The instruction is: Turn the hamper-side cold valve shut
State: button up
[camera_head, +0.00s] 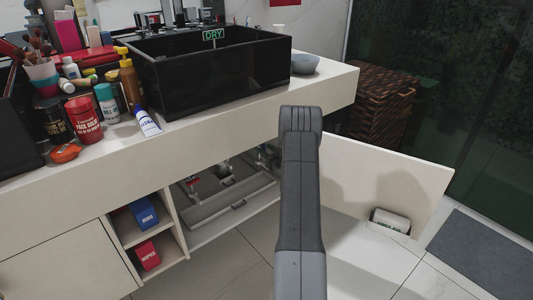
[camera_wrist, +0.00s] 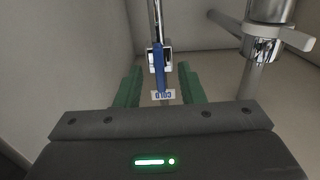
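A valve with a blue lever (camera_wrist: 158,72) sits on a thin chrome pipe (camera_wrist: 154,20) in the wrist view. The lever lies in line with the pipe in the picture. A small tag (camera_wrist: 163,95) reading COLD, upside down, is by the lever's near end. My gripper (camera_wrist: 160,68) is open, with one green finger on each side of the lever and visible gaps between. In the head view my arm reaches down by the open cabinet, hiding the gripper and this valve. The wicker hamper (camera_head: 383,100) stands right of the counter.
The cabinet door (camera_head: 385,175) hangs open to the right. A drawer-like tray (camera_head: 235,197) and open shelves (camera_head: 150,235) are to the left.

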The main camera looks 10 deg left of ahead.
jog(key=shift+w+a, duration=0.1)
jog(key=shift+a, duration=0.05)
jog(key=shift+c, duration=0.2)
grip_shut()
